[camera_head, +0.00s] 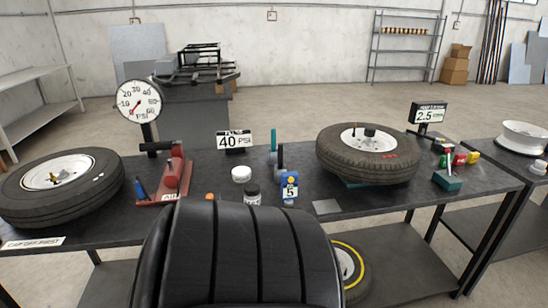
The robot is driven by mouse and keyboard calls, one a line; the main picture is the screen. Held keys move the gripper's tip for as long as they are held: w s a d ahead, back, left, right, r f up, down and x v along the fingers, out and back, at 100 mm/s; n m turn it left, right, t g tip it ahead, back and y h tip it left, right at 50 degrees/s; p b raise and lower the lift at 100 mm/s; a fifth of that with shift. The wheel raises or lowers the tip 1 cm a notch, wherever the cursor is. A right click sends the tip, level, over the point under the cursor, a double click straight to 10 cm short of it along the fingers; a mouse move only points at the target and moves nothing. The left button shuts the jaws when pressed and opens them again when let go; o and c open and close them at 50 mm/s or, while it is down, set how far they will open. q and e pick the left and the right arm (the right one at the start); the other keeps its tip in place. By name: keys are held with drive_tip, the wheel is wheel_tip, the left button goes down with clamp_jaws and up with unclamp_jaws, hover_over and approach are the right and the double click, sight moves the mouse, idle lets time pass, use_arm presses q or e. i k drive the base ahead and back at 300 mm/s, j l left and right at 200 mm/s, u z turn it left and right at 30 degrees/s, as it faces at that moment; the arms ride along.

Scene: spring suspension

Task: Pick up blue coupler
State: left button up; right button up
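A small blue piece (140,189) stands at the left end of the red tool (174,178) on the dark workbench (325,208). It may be the blue coupler; it is too small to be sure. Another blue upright part (280,157) stands near the bench's middle, behind a blue item with a label reading 5 (289,186). Neither of my grippers shows in the head view. The front middle of the bench is hidden.
Tires lie at the left (62,185) and right (368,153) of the bench. A dial gauge (139,101), a 40 PSI sign (233,140), a white jar (241,174) and a black jar (253,194) stand between. A grey patch of bench near the right tire is clear.

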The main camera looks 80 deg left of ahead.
sight(142, 196)
drive_tip(key=k+l+u, duration=0.1)
drive_tip(key=u, duration=0.3)
drive_tip(key=k+l+u, duration=0.1)
drive_tip(key=u, duration=3)
